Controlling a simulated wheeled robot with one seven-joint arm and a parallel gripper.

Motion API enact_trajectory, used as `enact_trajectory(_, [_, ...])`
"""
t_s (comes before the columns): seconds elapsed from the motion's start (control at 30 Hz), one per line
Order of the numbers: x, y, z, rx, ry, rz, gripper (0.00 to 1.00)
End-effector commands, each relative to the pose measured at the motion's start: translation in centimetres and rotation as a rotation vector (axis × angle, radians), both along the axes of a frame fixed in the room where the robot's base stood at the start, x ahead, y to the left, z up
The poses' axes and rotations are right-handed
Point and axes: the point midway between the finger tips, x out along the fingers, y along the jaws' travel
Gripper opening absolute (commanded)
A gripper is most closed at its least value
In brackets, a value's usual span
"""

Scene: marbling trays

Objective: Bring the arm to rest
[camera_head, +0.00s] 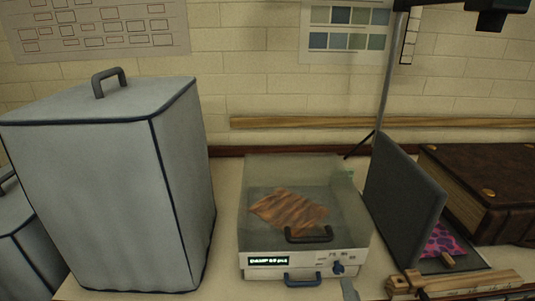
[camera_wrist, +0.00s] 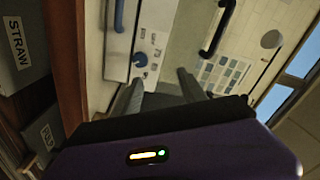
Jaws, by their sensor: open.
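My gripper (camera_wrist: 158,92) shows in the wrist view with its two grey fingers spread apart and nothing between them. Beyond the fingers is the white front of a machine (camera_wrist: 150,25), with a blue knob and a blue handle. In the head view the machine (camera_head: 270,272) stands on the table under a clear lid with a dark handle. A brown marbled sheet (camera_head: 288,211) shows through the lid. A small grey piece at the machine's front right edge may be a fingertip of mine; most of my arm is out of view there.
A large grey covered box (camera_head: 90,190) stands left of the machine. A dark upright panel (camera_head: 402,195), a thick brown book (camera_head: 485,190) and wooden rods (camera_head: 460,285) are at the right. A stand pole (camera_head: 386,80) rises behind. Dark bins (camera_wrist: 18,60) show in the wrist view.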

Motion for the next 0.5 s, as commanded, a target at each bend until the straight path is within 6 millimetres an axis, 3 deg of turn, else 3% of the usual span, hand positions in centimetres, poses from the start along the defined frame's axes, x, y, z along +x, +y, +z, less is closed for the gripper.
enact_trajectory(0.03, [-1.7, 0.0, 0.2, -0.085, -0.002, -0.006, 0.49])
enact_trajectory(0.27, [-8.5, -0.2, 1.3, -0.411, 0.005, -0.031, 0.49])
enact_trajectory(0.5, [-17.6, -0.2, 2.5, -0.743, 0.055, -0.032, 0.49])
